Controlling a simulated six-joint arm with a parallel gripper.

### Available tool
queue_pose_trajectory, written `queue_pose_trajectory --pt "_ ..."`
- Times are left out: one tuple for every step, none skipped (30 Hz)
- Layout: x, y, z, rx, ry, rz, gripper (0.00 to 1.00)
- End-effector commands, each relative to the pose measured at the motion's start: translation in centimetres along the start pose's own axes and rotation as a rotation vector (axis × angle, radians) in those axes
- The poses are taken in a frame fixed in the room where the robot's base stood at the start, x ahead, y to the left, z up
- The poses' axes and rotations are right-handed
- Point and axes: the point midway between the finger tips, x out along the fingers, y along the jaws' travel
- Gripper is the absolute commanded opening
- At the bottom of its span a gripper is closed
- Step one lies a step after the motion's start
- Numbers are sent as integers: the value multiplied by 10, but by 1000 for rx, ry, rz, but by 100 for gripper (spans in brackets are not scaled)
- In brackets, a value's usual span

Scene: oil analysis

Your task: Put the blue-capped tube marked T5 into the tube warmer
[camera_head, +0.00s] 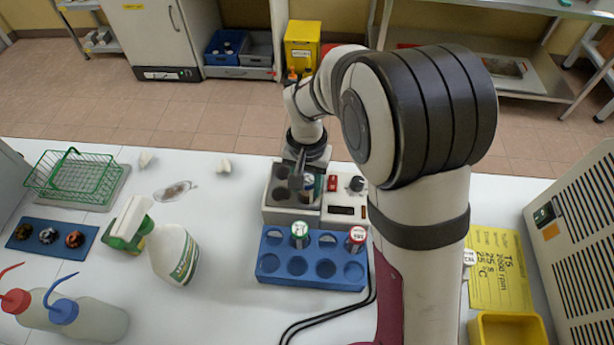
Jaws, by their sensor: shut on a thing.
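The tube warmer (278,217) is a light grey block with dark round wells and a control panel on its right side. My gripper (300,180) points down over the warmer's right-hand wells and is shut on a tube (309,186). Only part of that tube shows beside the fingers, with some blue and a pale label. The mark on it is too small to read, and the gripper hides most of its cap. I cannot tell whether its lower end is inside a well or just above it.
A blue rack (309,283) stands in front of the warmer, holding a green-capped tube (299,234) and a red-capped tube (356,238). Black cables (330,312) run beside it. A white bottle (174,254) stands left. A yellow note (499,272) lies right. Bare table lies left of the warmer.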

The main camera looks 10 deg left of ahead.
Motion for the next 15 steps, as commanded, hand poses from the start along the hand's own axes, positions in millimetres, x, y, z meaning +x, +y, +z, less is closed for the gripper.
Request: queue_pose_trajectory --pt "0 0 0 0 0 0 0" --pt "0 0 0 0 0 0 0" --pt "0 0 0 0 0 0 0" --pt "0 0 0 0 0 0 0" --pt "0 0 0 0 0 0 0" --pt "0 0 0 0 0 0 0" --pt "0 0 0 0 0 0 46" --pt "0 0 0 0 0 0 51" --pt "0 0 0 0 0 0 58" --pt "0 0 0 0 0 0 64" --pt "0 0 0 0 0 0 69" --pt "0 0 0 0 0 0 75" --pt "0 0 0 0 0 0 75" --pt "0 0 0 0 0 0 75" --pt "0 0 0 0 0 0 75"
